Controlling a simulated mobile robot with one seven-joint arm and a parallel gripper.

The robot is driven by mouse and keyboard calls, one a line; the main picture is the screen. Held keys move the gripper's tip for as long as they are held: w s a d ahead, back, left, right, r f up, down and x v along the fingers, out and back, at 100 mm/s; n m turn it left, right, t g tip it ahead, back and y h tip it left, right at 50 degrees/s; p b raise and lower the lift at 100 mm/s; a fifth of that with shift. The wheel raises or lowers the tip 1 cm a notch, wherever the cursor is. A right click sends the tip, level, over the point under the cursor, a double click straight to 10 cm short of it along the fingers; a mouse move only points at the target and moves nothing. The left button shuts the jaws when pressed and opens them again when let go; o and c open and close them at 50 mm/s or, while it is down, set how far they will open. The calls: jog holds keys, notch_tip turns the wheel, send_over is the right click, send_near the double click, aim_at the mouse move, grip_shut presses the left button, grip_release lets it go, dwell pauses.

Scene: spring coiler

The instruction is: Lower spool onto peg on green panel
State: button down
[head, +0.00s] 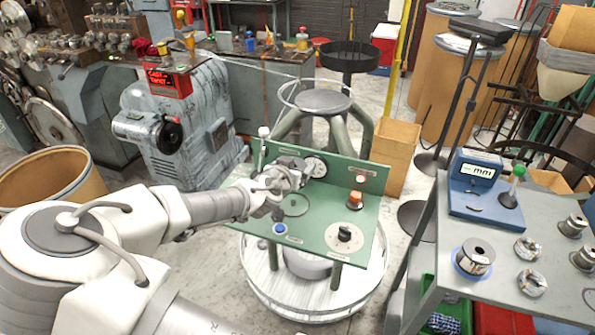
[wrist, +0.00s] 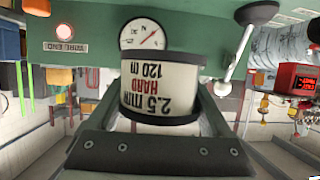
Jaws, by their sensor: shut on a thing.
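A spool (wrist: 160,90) with dark rims and a white label reading "2.5 mm HARD 120 m" sits between the fingers of my gripper (head: 284,182). The label is upside down in the wrist view. My gripper is shut on the spool, over the left part of the green panel (head: 325,218). In the head view the gripper mostly hides the spool. A thin ring outline (head: 296,205) shows on the panel just below and right of the gripper. I cannot make out the peg, nor the gap between spool and panel.
The panel carries a gauge (head: 316,167), an orange knob (head: 355,200), a black dial (head: 344,237), a blue button (head: 279,228) and a white-knobbed lever (head: 263,133). A grey table (head: 430,270) at right holds another spool (head: 475,256) and a blue mm display (head: 476,184).

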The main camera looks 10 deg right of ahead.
jog(key=b, duration=0.4)
send_over(296, 197)
jog(key=shift+f, duration=2.6)
jog(key=shift+f+b, duration=1)
jog(key=shift+f, duration=0.3)
grip_release()
jog(key=p+v, duration=0.3)
jog(key=v, duration=1.2)
jog(key=shift+s+a+r+p, duration=0.1)
jog(key=shift+s+a+p, duration=0.05)
jog(key=shift+s+p, duration=0.15)
jog(key=shift+v, duration=0.85)
jog(key=shift+s, duration=0.1)
